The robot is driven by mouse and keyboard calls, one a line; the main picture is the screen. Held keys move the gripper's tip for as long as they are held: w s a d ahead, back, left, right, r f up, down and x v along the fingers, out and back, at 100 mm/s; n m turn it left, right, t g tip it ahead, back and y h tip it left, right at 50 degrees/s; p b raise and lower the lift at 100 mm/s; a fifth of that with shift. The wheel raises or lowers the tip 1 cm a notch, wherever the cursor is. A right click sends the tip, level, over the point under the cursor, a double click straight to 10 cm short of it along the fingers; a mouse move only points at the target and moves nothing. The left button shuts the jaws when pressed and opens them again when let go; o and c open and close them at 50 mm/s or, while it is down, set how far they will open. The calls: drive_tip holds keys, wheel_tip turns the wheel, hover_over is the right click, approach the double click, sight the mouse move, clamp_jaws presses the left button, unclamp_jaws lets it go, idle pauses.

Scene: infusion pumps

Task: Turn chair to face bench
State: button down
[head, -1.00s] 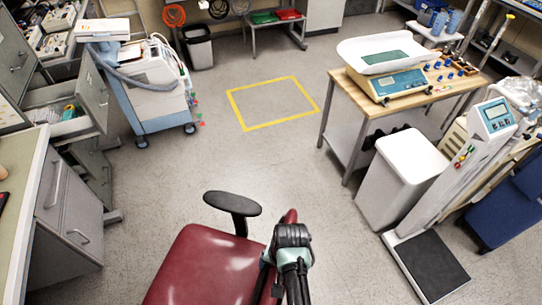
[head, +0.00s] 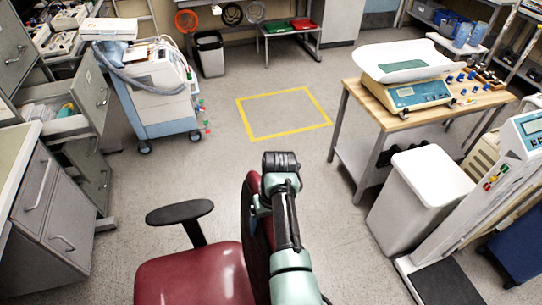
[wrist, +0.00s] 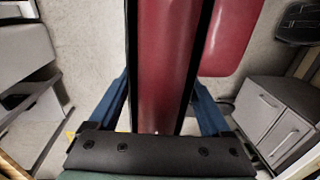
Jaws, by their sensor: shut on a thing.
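The chair has a dark red seat (head: 190,275), a black armrest (head: 180,212) and a red backrest with a black edge (head: 257,225), seen nearly edge-on. The seat lies left of the backrest, so the chair faces roughly left, towards a counter with drawers. My gripper (wrist: 160,105) is shut on the top of the backrest (wrist: 165,55), a blue finger on each side of it. In the head view my arm hides the fingers and part of the backrest. A wood-topped bench (head: 415,115) stands at the right; I cannot tell which surface the task calls the bench.
The counter with grey drawers (head: 60,210) stands close on the left. A white bin (head: 420,190) and a floor scale (head: 450,285) are near on the right. A wheeled cart (head: 155,95) is at the back left. The floor around the yellow square (head: 285,113) is clear.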

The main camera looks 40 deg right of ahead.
drive_tip(key=shift+w+d, duration=0.15)
drive_tip(key=shift+w, duration=0.15)
unclamp_jaws()
drive_tip(key=r, duration=0.8)
drive_tip(key=d+r, duration=0.1)
drive_tip(key=r, duration=0.4)
drive_tip(key=shift+s+d, duration=0.1)
drive_tip(key=shift+s, duration=0.15)
drive_tip(key=shift+b, duration=0.3)
